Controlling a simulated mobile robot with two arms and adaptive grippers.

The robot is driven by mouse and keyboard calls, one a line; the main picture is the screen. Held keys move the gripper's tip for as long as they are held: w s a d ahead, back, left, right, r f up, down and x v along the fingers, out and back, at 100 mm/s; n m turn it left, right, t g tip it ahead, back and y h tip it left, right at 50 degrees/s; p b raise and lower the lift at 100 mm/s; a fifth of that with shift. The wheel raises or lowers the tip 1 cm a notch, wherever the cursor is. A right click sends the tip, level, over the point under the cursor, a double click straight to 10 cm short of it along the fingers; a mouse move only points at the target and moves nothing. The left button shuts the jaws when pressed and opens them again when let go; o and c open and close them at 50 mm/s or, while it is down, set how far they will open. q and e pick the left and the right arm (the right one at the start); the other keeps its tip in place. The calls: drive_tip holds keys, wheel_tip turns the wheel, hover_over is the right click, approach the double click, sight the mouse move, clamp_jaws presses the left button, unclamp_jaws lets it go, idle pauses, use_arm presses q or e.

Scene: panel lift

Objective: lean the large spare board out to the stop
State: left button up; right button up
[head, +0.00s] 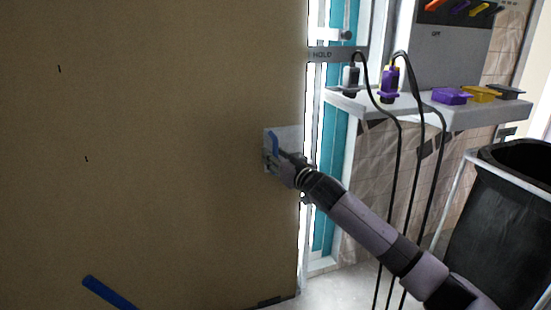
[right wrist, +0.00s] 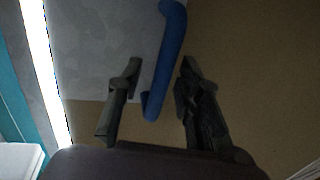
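The large brown board (head: 160,130) fills the left and middle of the head view and stands upright. Near its right edge is a grey plate (head: 291,137) with a blue handle (head: 274,143). My right gripper (head: 273,160) is at this handle. In the right wrist view, the handle (right wrist: 165,65) runs between the two spread fingers of my right gripper (right wrist: 158,85), with gaps on both sides. A second blue bar (head: 108,292) shows at the lower left, in front of the board or on it; I cannot tell which. My left gripper is not in view.
A grey shelf (head: 440,117) carries plugs and coloured connectors, with black cables (head: 395,190) hanging down. A dark bin (head: 500,220) stands at the right. Some pale floor (head: 340,288) is clear.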

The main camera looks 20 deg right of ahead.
drive_tip(key=shift+c, duration=0.4)
clamp_jaws()
idle(0.8)
